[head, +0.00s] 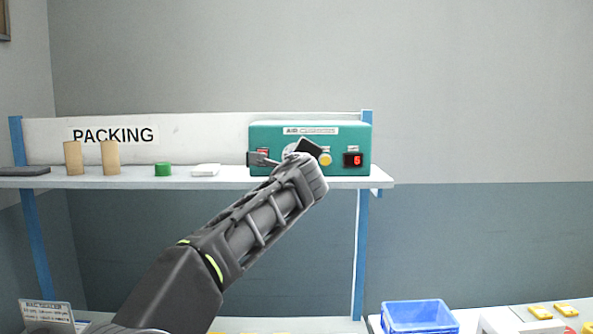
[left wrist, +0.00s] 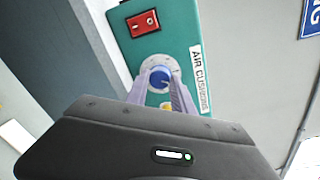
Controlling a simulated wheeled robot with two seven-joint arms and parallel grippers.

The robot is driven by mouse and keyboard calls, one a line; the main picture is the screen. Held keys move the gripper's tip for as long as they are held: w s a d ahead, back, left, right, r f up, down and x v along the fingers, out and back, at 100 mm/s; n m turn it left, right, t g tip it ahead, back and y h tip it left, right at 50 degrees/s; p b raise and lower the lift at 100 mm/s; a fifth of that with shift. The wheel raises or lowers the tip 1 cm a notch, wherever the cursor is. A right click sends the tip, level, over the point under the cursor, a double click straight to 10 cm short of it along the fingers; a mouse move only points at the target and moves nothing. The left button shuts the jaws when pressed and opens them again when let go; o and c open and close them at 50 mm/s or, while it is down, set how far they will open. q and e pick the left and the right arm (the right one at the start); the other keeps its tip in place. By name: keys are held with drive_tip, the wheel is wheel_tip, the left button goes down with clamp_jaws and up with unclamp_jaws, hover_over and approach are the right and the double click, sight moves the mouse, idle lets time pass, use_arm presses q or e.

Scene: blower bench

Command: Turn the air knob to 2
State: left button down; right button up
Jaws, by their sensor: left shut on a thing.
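The teal air cushion machine (head: 360,135) stands at the right end of the shelf. Its red display (head: 353,160) reads 6. In the left wrist view the blue air knob (left wrist: 160,77) sits on a pale round dial (left wrist: 148,66). My left gripper (head: 285,157) is at the front of the machine and hides the knob in the head view. In the left wrist view my left gripper (left wrist: 161,84) has its two fingers on either side of the knob, shut on it. The dial's numbers are too small to read. My right gripper is not in view.
A red switch (left wrist: 143,22) is near the knob, and a yellow button (head: 325,159) is beside the display. The shelf (head: 220,181) also holds two tan cylinders (head: 73,158), a green piece (head: 163,169) and a white piece (head: 206,170). A blue bin (head: 418,317) is below.

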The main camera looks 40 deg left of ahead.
use_arm(q)
drive_tip(key=n+b, duration=0.2)
drive_tip(key=n, duration=0.3)
drive_tip(key=n+b, duration=0.3)
drive_tip(key=n, duration=0.2)
drive_tip(key=n+b, duration=0.3)
drive_tip(key=n, duration=0.2)
drive_tip(key=shift+f+n+t+h, duration=0.25)
drive_tip(key=shift+n+t+h, duration=0.05)
drive_tip(key=shift+h, duration=0.1)
drive_tip(key=c, duration=1.1)
unclamp_jaws()
drive_tip(key=shift+r, duration=0.1)
drive_tip(key=shift+s, duration=0.1)
